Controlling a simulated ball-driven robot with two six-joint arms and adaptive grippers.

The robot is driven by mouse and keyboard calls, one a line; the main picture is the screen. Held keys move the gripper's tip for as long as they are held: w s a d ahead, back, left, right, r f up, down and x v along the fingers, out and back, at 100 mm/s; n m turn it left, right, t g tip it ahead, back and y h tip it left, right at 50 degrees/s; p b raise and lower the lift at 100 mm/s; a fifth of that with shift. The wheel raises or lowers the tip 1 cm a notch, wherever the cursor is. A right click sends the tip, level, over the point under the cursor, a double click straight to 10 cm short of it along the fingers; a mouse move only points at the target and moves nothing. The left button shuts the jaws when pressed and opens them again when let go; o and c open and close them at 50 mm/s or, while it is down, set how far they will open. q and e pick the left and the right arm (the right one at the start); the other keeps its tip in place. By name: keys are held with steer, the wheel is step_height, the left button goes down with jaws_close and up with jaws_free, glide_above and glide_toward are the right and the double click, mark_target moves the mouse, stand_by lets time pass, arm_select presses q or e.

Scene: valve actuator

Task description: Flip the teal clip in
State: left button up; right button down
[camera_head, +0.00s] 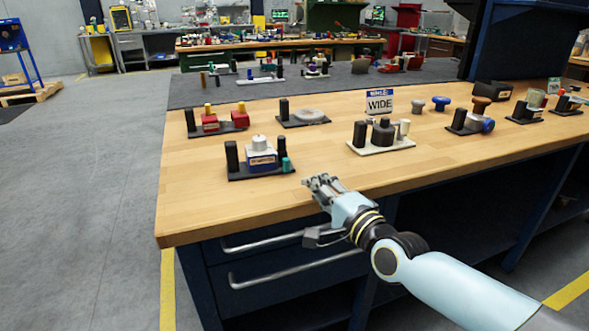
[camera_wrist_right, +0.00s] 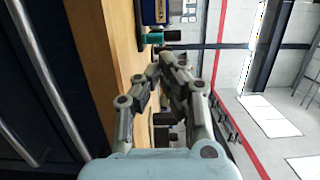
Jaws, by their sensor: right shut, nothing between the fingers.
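The teal clip (camera_head: 287,164) is a small upright piece at the right end of a dark base (camera_head: 240,176) on the wooden bench. It shows in the right wrist view too (camera_wrist_right: 154,38), near the top. On the same base stand a blue-and-white block (camera_head: 261,161) with a pale knob on top, a black post (camera_head: 231,156) at left and a dark post (camera_head: 281,147) behind the clip. My right gripper (camera_head: 314,182) is shut and empty over the bench's front edge, to the right of the clip and apart from it. It also shows in the wrist view (camera_wrist_right: 167,62). My left gripper is not in view.
A pale base with dark cylinders (camera_head: 382,147) stands to the right, near a WIDE sign (camera_head: 380,103). Red blocks (camera_head: 211,122) and a grey disc unit (camera_head: 311,115) stand behind. The bench top (camera_head: 200,210) is clear at front left. Drawer handles (camera_head: 290,273) sit below the edge.

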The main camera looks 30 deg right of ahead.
mark_target(289, 163)
steer(key=w, duration=0.2)
steer(key=w+b, duration=0.1)
steer(key=w, duration=0.2)
steer(key=w+b, duration=0.1)
steer(key=w, duration=0.2)
steer(key=shift+w+d, duration=0.2)
steer(key=shift+d, duration=0.05)
steer(key=shift+w+d+f+b, duration=0.1)
steer(key=shift+w+d+b, duration=0.05)
steer(key=shift+w+b, duration=0.3)
steer(key=shift+w+d+b, duration=0.15)
steer(key=shift+w+b, duration=0.1)
steer(key=shift+w, duration=0.3)
steer(key=shift+s, duration=0.1)
